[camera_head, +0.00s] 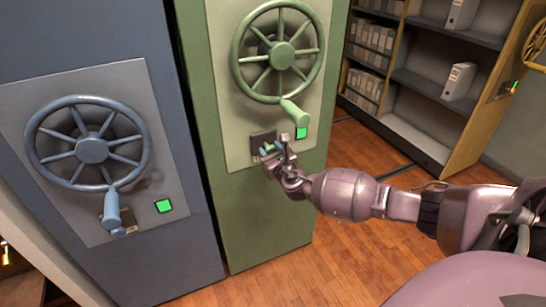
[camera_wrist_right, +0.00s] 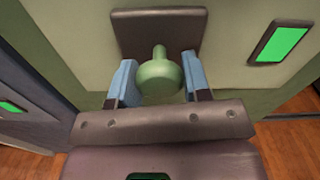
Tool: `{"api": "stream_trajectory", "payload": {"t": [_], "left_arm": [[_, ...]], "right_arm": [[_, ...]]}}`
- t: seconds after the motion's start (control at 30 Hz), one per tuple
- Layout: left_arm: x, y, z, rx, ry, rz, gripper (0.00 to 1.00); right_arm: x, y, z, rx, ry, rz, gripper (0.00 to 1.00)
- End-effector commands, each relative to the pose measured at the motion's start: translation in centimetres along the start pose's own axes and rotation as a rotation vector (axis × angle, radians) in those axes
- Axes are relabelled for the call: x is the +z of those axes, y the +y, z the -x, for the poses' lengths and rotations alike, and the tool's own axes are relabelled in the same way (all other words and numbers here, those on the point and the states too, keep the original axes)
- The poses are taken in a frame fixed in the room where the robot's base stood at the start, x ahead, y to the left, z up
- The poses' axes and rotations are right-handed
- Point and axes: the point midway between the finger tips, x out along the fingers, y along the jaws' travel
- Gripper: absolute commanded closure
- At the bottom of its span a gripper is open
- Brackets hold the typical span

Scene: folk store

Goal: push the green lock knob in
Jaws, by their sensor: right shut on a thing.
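The green lock knob (camera_wrist_right: 160,78) is a rounded knob on a short stem, in front of a dark square plate (camera_wrist_right: 158,32) on the pale green panel. In the wrist view the two blue fingers of my right gripper (camera_wrist_right: 160,84) stand on either side of the knob, shut on it. In the head view my right gripper (camera_head: 268,150) reaches the plate below the green handwheel (camera_head: 282,55) and mostly hides the knob. How far the knob stands out from the plate is hard to tell. My left gripper is not in view.
A green-lit square (camera_head: 301,133) sits right of the plate, under the green wheel's handle (camera_head: 294,112). A blue shelf unit (camera_head: 100,270) with its own wheel (camera_head: 92,150) stands at left. Shelves with binders (camera_head: 459,80) stand at back right. Wooden floor (camera_head: 335,255) is clear.

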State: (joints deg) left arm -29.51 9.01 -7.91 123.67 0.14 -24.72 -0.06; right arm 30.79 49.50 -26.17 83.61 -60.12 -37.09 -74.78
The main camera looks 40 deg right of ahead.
Motion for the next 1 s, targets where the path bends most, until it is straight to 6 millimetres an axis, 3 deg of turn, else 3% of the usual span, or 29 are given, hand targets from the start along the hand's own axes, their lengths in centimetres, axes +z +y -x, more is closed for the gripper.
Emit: {"api": "stream_trajectory", "payload": {"t": [0.3, 0.33, 0.5, 0.83, 1.0], "left_arm": [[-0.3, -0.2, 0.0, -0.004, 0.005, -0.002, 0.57], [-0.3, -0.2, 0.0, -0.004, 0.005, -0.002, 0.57], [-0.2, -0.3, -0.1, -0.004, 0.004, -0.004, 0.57], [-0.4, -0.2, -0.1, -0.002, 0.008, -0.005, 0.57], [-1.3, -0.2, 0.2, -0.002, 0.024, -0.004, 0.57]], "right_arm": [[-0.1, -0.1, -0.6, -0.001, 0.001, 0.0, 0.99], [0.0, -0.1, -0.6, -0.002, 0.001, 0.0, 0.53], [0.0, -0.1, -0.6, -0.002, 0.0, 0.0, 0.3], [0.0, 0.0, -0.2, 0.0, 0.001, -0.001, 0.3], [0.3, 0.0, 1.5, 0.0, -0.002, -0.001, 0.3]]}}
